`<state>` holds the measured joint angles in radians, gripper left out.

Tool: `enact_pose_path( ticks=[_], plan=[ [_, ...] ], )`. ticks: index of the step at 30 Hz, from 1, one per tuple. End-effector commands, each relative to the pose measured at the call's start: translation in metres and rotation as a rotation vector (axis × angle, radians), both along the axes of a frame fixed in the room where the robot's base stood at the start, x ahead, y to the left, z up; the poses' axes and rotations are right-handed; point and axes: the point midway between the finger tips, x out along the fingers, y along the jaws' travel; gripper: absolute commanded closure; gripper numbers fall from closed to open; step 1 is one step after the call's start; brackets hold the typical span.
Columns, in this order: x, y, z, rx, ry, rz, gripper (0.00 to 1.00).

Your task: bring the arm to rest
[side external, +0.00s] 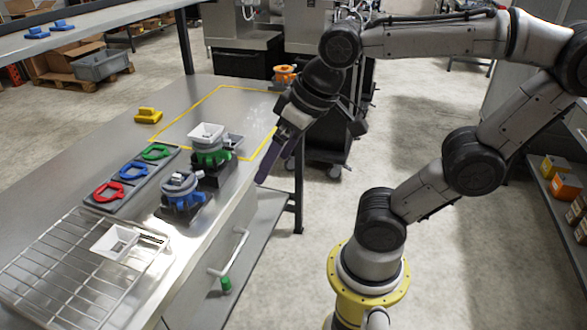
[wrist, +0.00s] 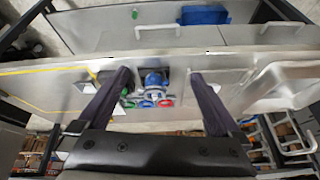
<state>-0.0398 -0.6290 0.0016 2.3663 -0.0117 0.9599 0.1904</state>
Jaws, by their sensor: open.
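My gripper (side external: 268,172) hangs in the air in the side external view, at the table's right edge and to the right of the green dispenser (side external: 211,157). In the wrist view its two dark fingers are spread wide apart, and my gripper (wrist: 161,74) is open with nothing held. The blue dispenser (side external: 182,188) stands in front of the green one on the steel table (side external: 190,108). It also shows between the fingers in the wrist view (wrist: 154,82), farther off. A white square hopper (side external: 206,132) sits on top of the green dispenser.
Red (side external: 108,192), blue (side external: 134,171) and green (side external: 156,152) rings lie on a grey tray. A white hopper (side external: 113,243) rests on the wire rack (side external: 70,275). A yellow piece (side external: 148,116) lies beside the yellow-outlined area. An orange dispenser (side external: 284,74) stands behind.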

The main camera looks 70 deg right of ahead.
Motion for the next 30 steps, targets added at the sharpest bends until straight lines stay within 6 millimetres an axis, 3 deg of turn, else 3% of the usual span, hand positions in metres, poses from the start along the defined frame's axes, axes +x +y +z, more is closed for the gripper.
enact_pose_path(
  ticks=[3, 7, 30],
  plan=[
    [-0.020, -0.004, -0.016, -0.047, -0.035, 0.082, 0.00],
    [-0.027, -0.006, -0.024, -0.071, -0.050, 0.123, 0.00],
    [-0.027, -0.005, -0.024, -0.073, -0.049, 0.129, 0.00]
  ],
)
